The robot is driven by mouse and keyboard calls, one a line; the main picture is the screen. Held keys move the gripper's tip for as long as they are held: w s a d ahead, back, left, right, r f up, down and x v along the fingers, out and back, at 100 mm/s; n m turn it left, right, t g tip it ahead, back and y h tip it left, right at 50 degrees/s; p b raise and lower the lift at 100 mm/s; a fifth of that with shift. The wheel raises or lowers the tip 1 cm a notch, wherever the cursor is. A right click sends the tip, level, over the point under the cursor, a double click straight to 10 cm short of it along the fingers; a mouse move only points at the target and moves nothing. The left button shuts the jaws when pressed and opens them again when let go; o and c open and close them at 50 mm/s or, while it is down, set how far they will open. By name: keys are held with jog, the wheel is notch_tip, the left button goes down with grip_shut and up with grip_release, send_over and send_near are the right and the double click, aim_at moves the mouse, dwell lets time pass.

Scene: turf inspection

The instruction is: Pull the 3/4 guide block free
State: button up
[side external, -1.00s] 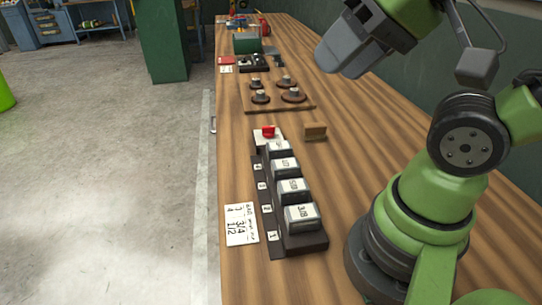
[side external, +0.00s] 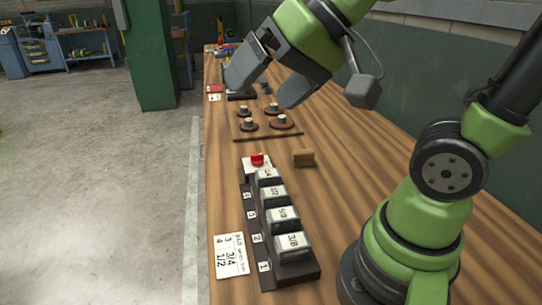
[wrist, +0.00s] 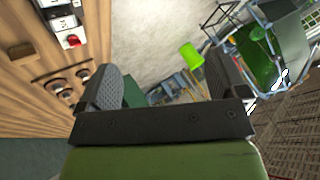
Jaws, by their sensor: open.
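A dark stepped rack (side external: 252,238) on the bench holds a row of pale-topped guide blocks beside numbers 1 to 4. The nearest block (side external: 293,243) reads 3/8, and the one behind it (side external: 281,216) seems to read 5/8. The third block's label (side external: 273,191) looks like 1/2. The farthest block (side external: 268,176) is partly hidden and its label is too small to read, so I cannot confirm which is 3/4. My gripper (side external: 273,80) is open and empty, high above the bench beyond the rack. Its two spread fingers show in the wrist view (wrist: 160,88).
A white piece with a red top (side external: 257,161) stands at the rack's far end. A small wooden block (side external: 303,158) lies to its right. A handwritten card (side external: 230,256) lies left of the rack.

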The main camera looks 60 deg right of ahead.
jog(key=w+d+f+m+h, duration=0.1)
jog(key=w+f, duration=0.1)
jog(key=w, duration=0.1)
jog(key=w+d+f+m, duration=0.1)
jog(key=w+d+f, duration=0.1)
jog(key=w, duration=0.1)
jog(key=m+g+h, duration=0.3)
jog(key=g+h, duration=0.2)
send_near(268, 173)
jog(key=shift+x, duration=5.25)
jog(key=shift+c, duration=0.4)
jog(key=c, duration=1)
jog(key=shift+o, duration=1)
jog(key=shift+c, duration=0.6)
jog(key=shift+r, duration=1.2)
